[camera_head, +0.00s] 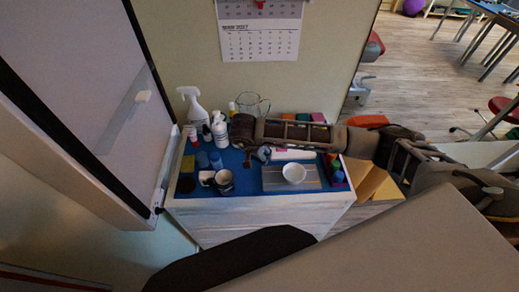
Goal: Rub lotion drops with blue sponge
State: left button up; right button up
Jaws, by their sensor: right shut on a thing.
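My right gripper (258,152) reaches in from the right over the blue top of a white cabinet (178,204). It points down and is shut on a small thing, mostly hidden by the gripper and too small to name. Two small blue things (209,160) stand to its left; I cannot tell whether either is a sponge. A white pump bottle (220,130) stands behind them. A grey tray (272,183) with a white bowl (293,173) is right of the gripper. I cannot make out any lotion drops. My left gripper is out of view.
A spray bottle (194,108) and glass jug (252,103) stand at the back. A dark mug (224,181) stands at the front. Several coloured blocks (336,173) line the right side. A grey-brown surface (390,250) fills the lower right. A wall closes the back.

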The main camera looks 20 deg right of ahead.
jog(key=f+m, duration=0.1)
jog(key=m, duration=0.1)
jog(key=s+a+m+g, duration=0.1)
jog(key=shift+s+a+f+m+h, duration=0.1)
jog(key=shift+f+m+h, duration=0.2)
jog(key=shift+f+m, duration=0.1)
jog(key=s+a+f+m+g+y+p, duration=0.1)
jog(key=s+a+f+m+g, duration=0.2)
jog(key=m, duration=1)
jog(key=shift+s+a+f+g+p, duration=0.15)
jog(key=shift+s+f+g+p, duration=0.3)
jog(key=shift+s+g, duration=0.5)
jog(key=shift+w, duration=0.1)
jog(key=shift+f, duration=0.2)
